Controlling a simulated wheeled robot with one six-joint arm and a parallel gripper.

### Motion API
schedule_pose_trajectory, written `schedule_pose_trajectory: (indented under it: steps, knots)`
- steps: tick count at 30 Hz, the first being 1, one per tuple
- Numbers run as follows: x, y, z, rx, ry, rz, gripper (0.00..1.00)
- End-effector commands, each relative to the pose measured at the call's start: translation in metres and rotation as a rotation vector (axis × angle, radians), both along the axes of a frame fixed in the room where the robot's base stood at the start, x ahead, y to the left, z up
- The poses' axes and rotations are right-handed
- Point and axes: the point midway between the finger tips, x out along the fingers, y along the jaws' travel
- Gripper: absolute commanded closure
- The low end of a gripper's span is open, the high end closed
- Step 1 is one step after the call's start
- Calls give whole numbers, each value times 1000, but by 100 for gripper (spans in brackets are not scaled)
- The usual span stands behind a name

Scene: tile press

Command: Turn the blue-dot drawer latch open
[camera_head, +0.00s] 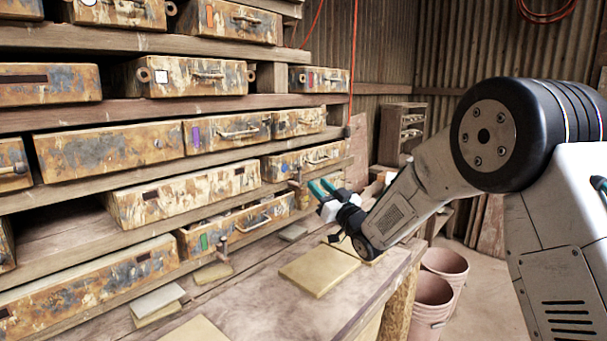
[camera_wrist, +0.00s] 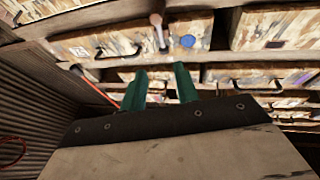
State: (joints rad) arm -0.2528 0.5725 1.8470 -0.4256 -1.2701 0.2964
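The blue-dot drawer (camera_head: 318,158) is a worn, paint-flaked drawer front on the shelf rack, with a round blue dot near its left end in the head view. In the wrist view the blue dot (camera_wrist: 188,41) is at the top, right of the latch (camera_wrist: 160,34), a thin bar with a pale rounded end. The latch (camera_head: 298,176) is small in the head view, just below and right of the dot. My gripper (camera_head: 321,187) has green fingers and is near the latch, apart from it. In the wrist view its fingers (camera_wrist: 159,75) are spread, with nothing between them.
A green-marked drawer (camera_head: 222,232) with a similar latch is lower left. Several other drawers fill the rack. Flat tiles (camera_head: 318,269) lie on the wooden bench (camera_head: 270,300). Pinkish buckets (camera_head: 432,300) stand on the floor at right. A red cord (camera_head: 353,60) hangs by the rack.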

Motion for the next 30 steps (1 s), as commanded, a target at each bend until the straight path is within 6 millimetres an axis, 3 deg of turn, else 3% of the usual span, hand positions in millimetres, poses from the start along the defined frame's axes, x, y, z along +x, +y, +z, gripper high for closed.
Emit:
schedule_pose_trajectory:
  steps: [5, 16, 29, 30]
  knots:
    - [6, 13, 0, 22, -28, 27, 69]
    - [44, 46, 22, 21, -27, 26, 69]
    - [53, 53, 27, 20, -25, 24, 69]
    - [53, 53, 27, 20, -25, 24, 80]
